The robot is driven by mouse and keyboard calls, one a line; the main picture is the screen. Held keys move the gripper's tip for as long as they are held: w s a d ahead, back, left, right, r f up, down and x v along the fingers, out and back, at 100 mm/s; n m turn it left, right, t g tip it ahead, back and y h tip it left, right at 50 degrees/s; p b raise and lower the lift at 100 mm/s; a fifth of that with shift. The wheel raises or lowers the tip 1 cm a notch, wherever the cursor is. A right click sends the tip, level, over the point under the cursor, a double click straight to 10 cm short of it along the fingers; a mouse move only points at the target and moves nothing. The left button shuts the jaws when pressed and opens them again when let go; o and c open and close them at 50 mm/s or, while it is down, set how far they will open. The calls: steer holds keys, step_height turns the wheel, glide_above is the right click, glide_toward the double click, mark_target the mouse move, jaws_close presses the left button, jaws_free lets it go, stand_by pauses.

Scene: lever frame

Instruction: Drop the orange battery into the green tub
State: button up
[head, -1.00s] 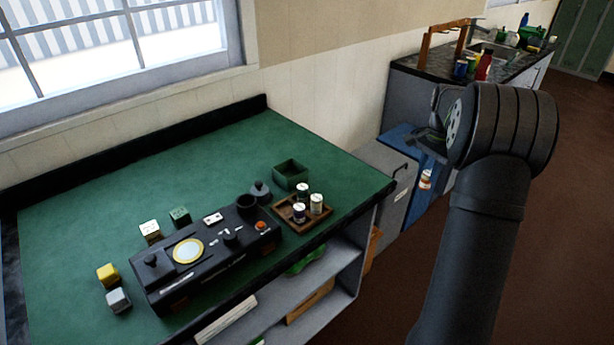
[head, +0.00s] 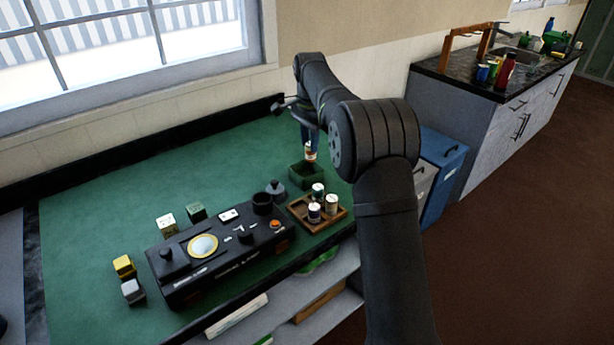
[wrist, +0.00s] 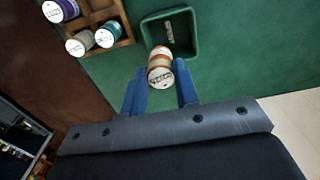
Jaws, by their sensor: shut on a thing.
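The orange battery (head: 310,152) is a short cylinder with an orange-brown wrap and a pale lettered band. My gripper (wrist: 160,82) is shut on it; the wrist view shows the battery (wrist: 159,66) between the two blue fingertips. The green tub (head: 294,179) is a small square open box on the green bench top. In the head view the battery hangs above the tub's far right side. In the wrist view the tub (wrist: 190,50) lies just beyond the battery, which overlaps its near left part. The tub's inside looks empty apart from a pale label.
A wooden tray (head: 335,221) with several other batteries stands close to the tub. A black panel (head: 225,255) with knobs and a dial sits in front, with several small cubes to its left. The bench's back left is clear.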

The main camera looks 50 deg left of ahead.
mark_target(309, 160)
steer(key=shift+f, duration=2.9)
steer(key=o, duration=1.1)
step_height(309, 160, up, 17)
steer(key=shift+r, duration=0.2)
steer(key=shift+f, duration=0.1)
step_height(309, 160, down, 17)
steer(key=shift+f, duration=0.1)
steer(key=shift+r, duration=0.5)
